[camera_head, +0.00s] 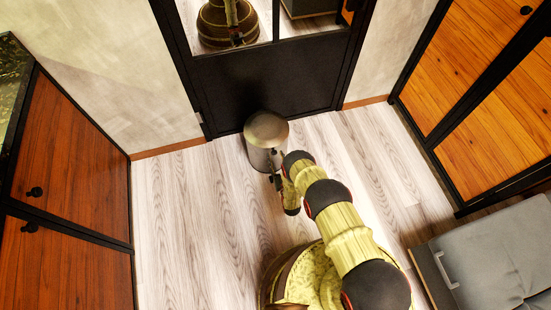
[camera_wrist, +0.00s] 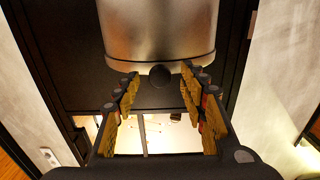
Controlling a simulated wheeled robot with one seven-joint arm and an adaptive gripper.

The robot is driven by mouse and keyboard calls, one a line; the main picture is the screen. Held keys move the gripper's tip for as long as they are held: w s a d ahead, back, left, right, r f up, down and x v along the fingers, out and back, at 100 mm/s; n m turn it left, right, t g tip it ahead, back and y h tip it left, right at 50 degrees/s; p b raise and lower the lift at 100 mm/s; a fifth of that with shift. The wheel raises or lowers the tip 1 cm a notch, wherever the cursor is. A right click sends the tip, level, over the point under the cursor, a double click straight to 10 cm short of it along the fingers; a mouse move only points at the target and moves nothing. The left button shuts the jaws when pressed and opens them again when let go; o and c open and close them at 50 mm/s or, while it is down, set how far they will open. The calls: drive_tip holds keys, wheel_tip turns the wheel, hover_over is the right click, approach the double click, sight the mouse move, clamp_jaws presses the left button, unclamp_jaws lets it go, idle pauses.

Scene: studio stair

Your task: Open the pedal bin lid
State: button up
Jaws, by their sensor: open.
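The pedal bin (camera_head: 262,152) is a metal cylinder standing on the floor in front of the dark door. Its round lid (camera_head: 266,127) looks shut in the head view. In the wrist view the metal bin (camera_wrist: 158,32) fills the upper middle, with a dark rim band and a round black knob (camera_wrist: 160,76) at its edge. My gripper (camera_head: 275,179) is close to the near side of the bin. In the wrist view my gripper (camera_wrist: 161,88) is open, with the knob seen between its fingertips. I cannot tell whether the fingers touch the bin.
The dark door (camera_head: 270,82) with glass panes stands right behind the bin. Wooden cabinets (camera_head: 70,190) line the left and orange-brown panels (camera_head: 497,98) the right. A grey upholstered piece (camera_head: 490,255) is at lower right. The pale wood floor (camera_head: 190,215) is clear left of the bin.

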drive_tip(key=shift+w, duration=0.2)
drive_tip(key=shift+c, duration=0.5)
clamp_jaws()
drive_tip(key=shift+a, duration=0.1)
